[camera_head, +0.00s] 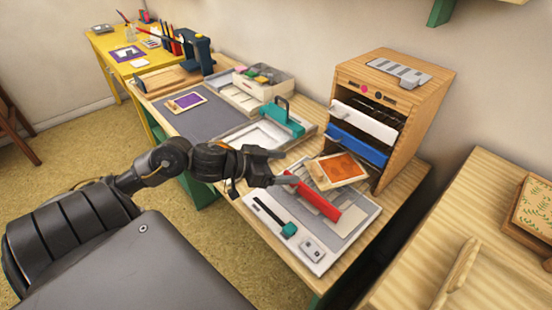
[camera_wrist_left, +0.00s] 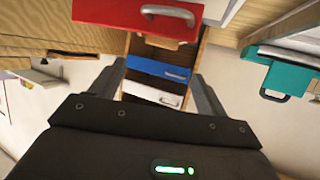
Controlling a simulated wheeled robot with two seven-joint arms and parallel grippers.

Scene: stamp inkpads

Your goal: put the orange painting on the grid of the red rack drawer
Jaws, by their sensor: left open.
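The orange painting (camera_head: 343,167), on a light wooden board, lies face up and slightly askew over the pulled-out red drawer, behind its red front. Part of the drawer's grid (camera_head: 316,174) shows beside it. I cannot tell whether the board lies fully flat on the grid. The red drawer front (camera_head: 318,199) also shows with its handle in the left wrist view (camera_wrist_left: 125,12). My left gripper (camera_head: 283,167) is open and empty, near the handle end of the red front. In the left wrist view its fingers (camera_wrist_left: 155,88) are apart with nothing gripped. My right gripper is not seen.
The wooden rack (camera_head: 409,101) stands behind, with a white drawer (camera_head: 364,122) and a blue drawer (camera_head: 356,145) above the red one. A pale board (camera_head: 265,217) with small tools lies below. A teal-handled press (camera_head: 282,118) stands left of the rack.

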